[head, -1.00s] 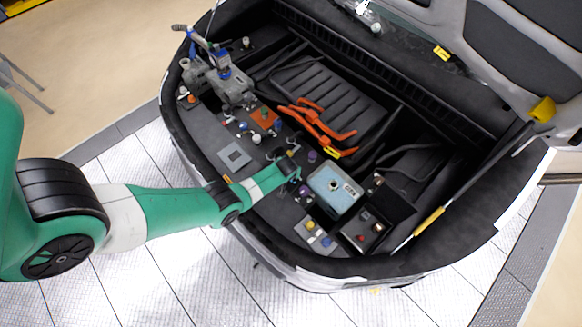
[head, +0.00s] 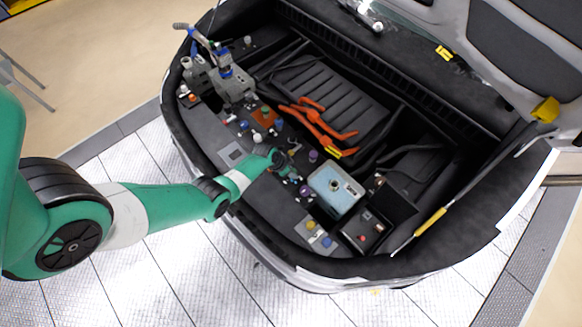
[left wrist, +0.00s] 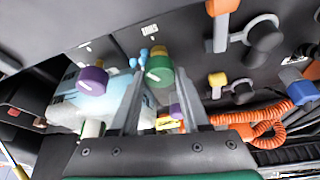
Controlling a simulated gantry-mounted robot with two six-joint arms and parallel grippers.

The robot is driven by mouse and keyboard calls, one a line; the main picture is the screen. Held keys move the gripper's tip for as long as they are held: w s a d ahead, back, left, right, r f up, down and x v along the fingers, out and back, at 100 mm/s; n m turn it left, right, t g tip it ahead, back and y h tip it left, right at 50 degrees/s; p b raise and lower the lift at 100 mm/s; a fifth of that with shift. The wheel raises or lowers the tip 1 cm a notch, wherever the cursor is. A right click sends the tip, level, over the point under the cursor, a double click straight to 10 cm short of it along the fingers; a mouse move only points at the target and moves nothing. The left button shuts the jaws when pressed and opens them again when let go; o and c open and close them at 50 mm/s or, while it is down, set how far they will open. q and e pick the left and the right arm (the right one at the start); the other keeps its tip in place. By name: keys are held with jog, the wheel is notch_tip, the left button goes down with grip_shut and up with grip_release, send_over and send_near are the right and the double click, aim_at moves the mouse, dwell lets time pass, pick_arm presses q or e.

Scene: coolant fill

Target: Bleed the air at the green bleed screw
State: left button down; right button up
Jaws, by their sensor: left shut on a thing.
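The green bleed screw (left wrist: 159,71) shows in the left wrist view as a round green knob with a pale tan face. My left gripper (left wrist: 160,82) has a fingertip on each side of it and is shut on it. In the head view my left gripper (head: 281,160) is over the front ledge of the car's bay, left of the pale blue box, and the screw is hard to make out there. My right gripper is in neither view.
A purple knob (left wrist: 92,80) is close to the left of the green one. A pale blue box (head: 336,190) stands right of my gripper. Orange cables (head: 318,124) lie behind, and a grey-blue pump-like unit (head: 232,84) stands at the far left.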

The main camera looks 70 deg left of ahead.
pick_arm(q)
jog(key=m+h, duration=0.1)
jog(key=m, duration=0.1)
jog(key=shift+a+m, duration=0.15)
jog(key=shift+m, duration=0.25)
jog(key=shift+f+m+g+h, duration=0.1)
jog(key=shift+m+g+h, duration=0.4)
jog(key=shift+m, duration=1.2)
jog(key=shift+c, duration=1.9)
grip_release()
